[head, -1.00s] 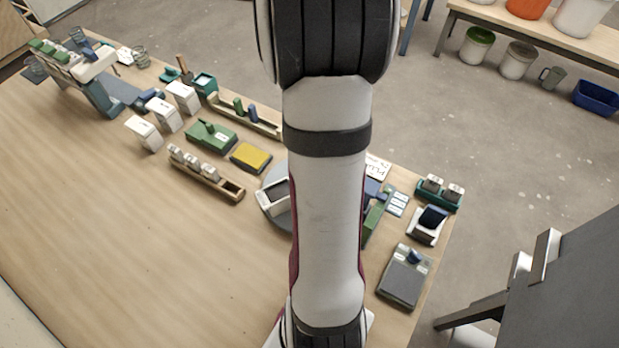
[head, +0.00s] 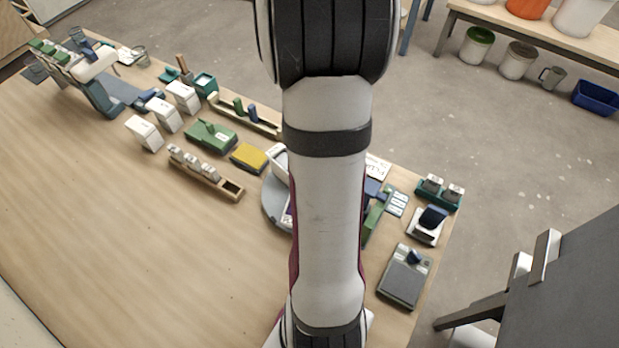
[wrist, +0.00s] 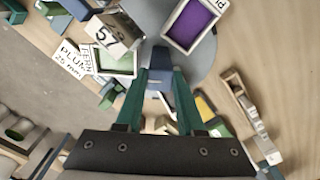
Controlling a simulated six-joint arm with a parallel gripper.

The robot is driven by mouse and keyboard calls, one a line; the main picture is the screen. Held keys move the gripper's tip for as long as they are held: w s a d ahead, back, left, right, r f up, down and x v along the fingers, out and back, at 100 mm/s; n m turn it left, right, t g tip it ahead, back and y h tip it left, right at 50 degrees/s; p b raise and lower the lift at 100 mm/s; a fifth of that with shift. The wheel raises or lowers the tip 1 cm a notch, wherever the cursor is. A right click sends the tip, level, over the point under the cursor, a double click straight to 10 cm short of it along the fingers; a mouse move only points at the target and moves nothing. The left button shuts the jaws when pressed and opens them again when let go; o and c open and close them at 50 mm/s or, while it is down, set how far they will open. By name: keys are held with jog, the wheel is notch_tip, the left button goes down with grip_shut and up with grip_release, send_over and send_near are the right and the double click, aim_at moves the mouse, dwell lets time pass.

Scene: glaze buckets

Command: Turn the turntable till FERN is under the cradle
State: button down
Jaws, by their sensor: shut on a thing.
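My gripper (wrist: 159,82) is shut on a blue knob (wrist: 158,79) at the edge of the grey turntable (wrist: 203,61); the arm hides it in the head view. The turntable also shows left of my arm in the head view (head: 272,208). A white tray with purple contents (wrist: 189,22) is on it, with a partly cut-off label starting "PL". A tray with green contents (wrist: 122,64) is at the left, beside a label that seems to read FERN (wrist: 87,59). A block marked 57 (wrist: 108,37) overlaps this tray in view. I cannot make out the cradle clearly.
A card reading PLUM 25 mm (wrist: 68,62) lies left of the turntable. A yellow-topped block (head: 249,157), a green box (head: 211,136) and a wooden rack (head: 206,175) stand left of it. A grey scale-like device (head: 405,277) is right of my arm. The front-left tabletop is clear.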

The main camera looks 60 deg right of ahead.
jog(key=shift+m, duration=0.5)
jog(key=m, duration=0.4)
jog(key=shift+m, duration=0.4)
jog(key=m, duration=0.3)
jog(key=c, duration=0.6)
grip_release()
